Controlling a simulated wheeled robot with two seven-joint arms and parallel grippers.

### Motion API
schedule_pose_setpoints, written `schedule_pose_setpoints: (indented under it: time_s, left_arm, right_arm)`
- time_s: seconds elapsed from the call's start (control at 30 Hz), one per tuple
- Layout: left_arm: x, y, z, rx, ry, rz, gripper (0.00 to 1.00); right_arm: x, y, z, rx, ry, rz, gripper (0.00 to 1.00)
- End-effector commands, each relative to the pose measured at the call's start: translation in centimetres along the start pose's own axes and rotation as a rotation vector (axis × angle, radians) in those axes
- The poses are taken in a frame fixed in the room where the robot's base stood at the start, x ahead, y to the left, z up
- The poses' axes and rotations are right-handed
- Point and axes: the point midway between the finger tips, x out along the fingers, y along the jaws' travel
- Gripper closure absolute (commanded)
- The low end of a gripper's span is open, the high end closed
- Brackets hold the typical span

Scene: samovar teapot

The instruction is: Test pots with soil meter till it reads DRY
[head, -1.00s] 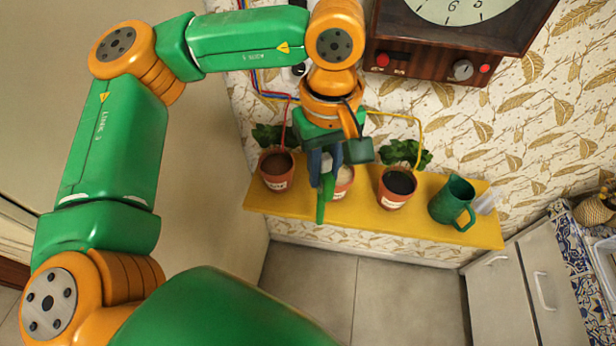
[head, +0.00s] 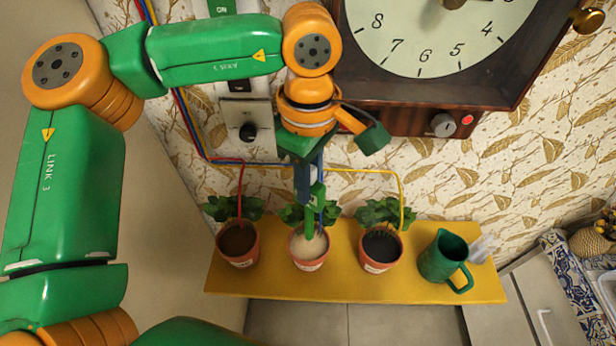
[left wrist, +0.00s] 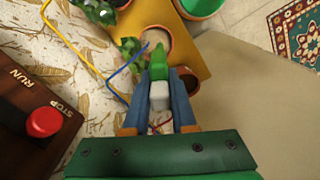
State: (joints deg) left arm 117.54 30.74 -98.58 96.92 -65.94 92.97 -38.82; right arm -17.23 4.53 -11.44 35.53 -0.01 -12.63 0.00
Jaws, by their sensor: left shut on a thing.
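My left gripper (head: 311,192) is shut on the green soil meter (head: 311,218), which hangs down over the middle pot (head: 310,262) with pale soil. In the left wrist view, the meter's green and white body (left wrist: 159,72) sits between my blue fingers, its end over the pale soil (left wrist: 156,37). I cannot tell whether it touches the soil. No reading is legible. The left pot (head: 239,258) has brown soil and the right pot (head: 380,262) has dark soil. My right gripper is not in view.
The pots stand on a yellow shelf (head: 450,291) along the wall. A green jug (head: 443,260) is at its right end. Red, blue and yellow tubes run down the wall to the pots. A wooden clock box (head: 420,95) hangs above, right of my arm.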

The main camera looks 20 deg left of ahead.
Motion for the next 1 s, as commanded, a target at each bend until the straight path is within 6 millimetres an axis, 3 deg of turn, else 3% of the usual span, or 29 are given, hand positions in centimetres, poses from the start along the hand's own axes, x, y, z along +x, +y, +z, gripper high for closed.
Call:
schedule_pose_setpoints:
  time_s: [0.03, 0.7, 1.0]
  left_arm:
    - [1.2, 0.0, 0.0, 0.0, 0.0, 0.0, 1.0]
    - [9.8, 0.0, 0.0, 0.002, 0.0, -0.001, 1.0]
    - [11.4, 0.0, 0.0, 0.002, 0.0, 0.0, 1.0]
  right_arm:
    - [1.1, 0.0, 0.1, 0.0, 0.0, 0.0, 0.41]
    - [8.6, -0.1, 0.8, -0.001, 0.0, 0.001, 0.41]
    - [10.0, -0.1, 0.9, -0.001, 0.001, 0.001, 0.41]
